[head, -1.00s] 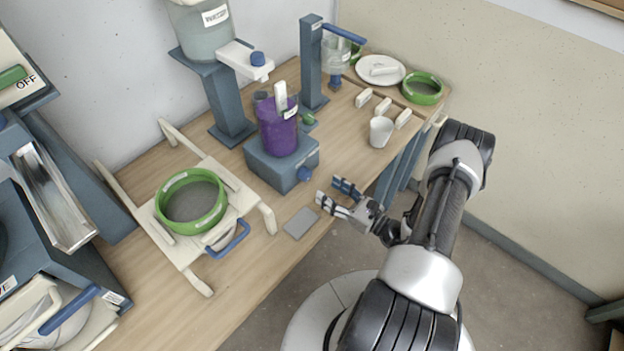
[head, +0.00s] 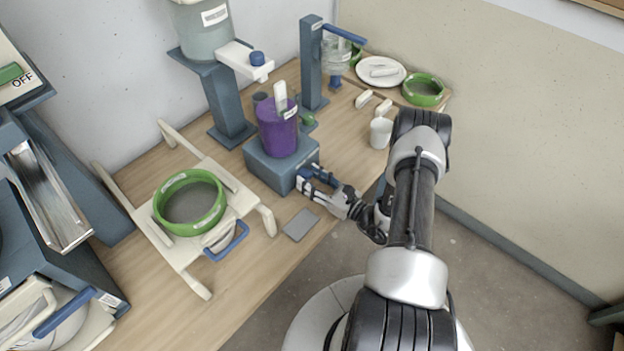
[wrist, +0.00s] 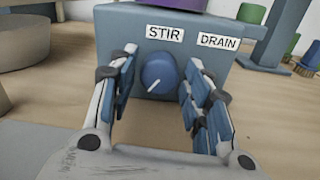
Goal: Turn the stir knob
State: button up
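The stir knob (wrist: 159,74) is a round blue knob with a white pointer line, on the front of a blue-grey base box (head: 268,167). The pointer aims down and to the left in the wrist view. A STIR label (wrist: 164,33) is above it and a DRAIN label (wrist: 218,41) is to the right. A purple bucket (head: 277,130) stands on the box. My gripper (wrist: 158,88) is open, with one finger on each side of the knob and visible gaps between. In the head view my gripper (head: 308,181) is at the box's front and hides the knob.
A grey pad (head: 300,225) lies on the table in front of the box. A cream rack (head: 240,187) with a green-rimmed sieve (head: 158,203) stands to the left. A white cup (head: 380,133) stands to the right, near the arm.

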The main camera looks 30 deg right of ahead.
jog(key=c, duration=0.7)
jog(key=shift+c, duration=0.2)
jog(key=shift+n, duration=0.4)
jog(key=n+b, duration=0.1)
jog(key=n, duration=0.3)
jog(key=shift+n, duration=0.3)
jog(key=n, duration=0.4)
jog(key=shift+a+f+n+b, duration=0.1)
jog(key=shift+n+b, duration=0.2)
jog(key=shift+b, duration=0.1)
jog(key=n+b, duration=0.1)
jog(key=n, duration=0.5)
jog(key=n+b, duration=0.2)
jog(key=n, duration=0.3)
jog(key=shift+n+h, duration=0.3)
jog(key=shift+n, duration=0.1)
